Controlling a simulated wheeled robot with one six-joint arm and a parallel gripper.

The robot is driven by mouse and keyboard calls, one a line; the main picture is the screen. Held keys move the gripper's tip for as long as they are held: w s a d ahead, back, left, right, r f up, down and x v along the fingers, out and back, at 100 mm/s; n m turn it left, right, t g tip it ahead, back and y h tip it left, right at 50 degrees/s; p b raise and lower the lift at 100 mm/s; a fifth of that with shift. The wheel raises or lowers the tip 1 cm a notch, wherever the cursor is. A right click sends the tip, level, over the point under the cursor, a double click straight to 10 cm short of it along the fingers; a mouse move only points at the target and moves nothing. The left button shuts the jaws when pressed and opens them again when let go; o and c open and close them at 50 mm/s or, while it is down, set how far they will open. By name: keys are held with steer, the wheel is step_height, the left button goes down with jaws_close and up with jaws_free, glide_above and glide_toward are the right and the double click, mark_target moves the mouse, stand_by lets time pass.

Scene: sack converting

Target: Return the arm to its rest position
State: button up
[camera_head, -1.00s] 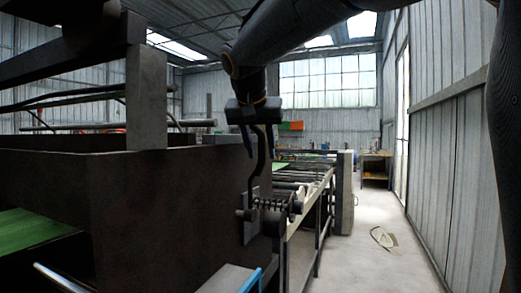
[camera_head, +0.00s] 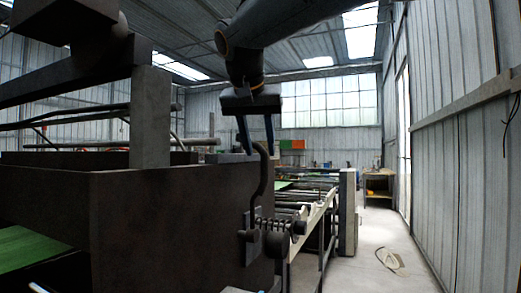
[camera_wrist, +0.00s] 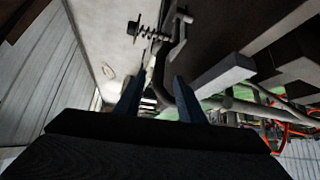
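My gripper (camera_head: 257,146) hangs in the upper middle of the head view, its two dark blue fingers apart and pointing down. A dark curved lever (camera_head: 261,178) rises from a spring mechanism (camera_head: 270,235) on the side of the big dark machine. The lever's upper end is close to my fingertips and overlaps them in the head view. In the wrist view, my gripper (camera_wrist: 158,98) is open, with the lever (camera_wrist: 161,72) showing between the fingers. I see no hold on it; whether a finger touches it is unclear.
The dark machine housing (camera_head: 180,225) fills the left and lower middle. A roller conveyor (camera_head: 305,205) runs behind it. A corrugated wall (camera_head: 450,150) stands at the right. The pale floor aisle (camera_head: 375,235) between is mostly clear, with a small loose item (camera_head: 391,261) lying on it.

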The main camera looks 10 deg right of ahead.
step_height(320, 180, down, 17)
steer(key=s+d+n+g, duration=0.2)
steer(key=g, duration=0.1)
steer(key=s+d+f+n+g+y+p, duration=0.1)
steer(key=s+f+g, duration=0.1)
steer(key=s+f, duration=0.9)
steer(key=s+d+f+n+g+y+p, duration=0.1)
steer(key=s+d+f+g+y, duration=0.1)
steer(key=s+f, duration=0.9)
step_height(320, 180, down, 8)
steer(key=shift+s+d+r+n, duration=0.15)
steer(key=shift+s+d+n, duration=0.15)
steer(key=shift+n, duration=0.1)
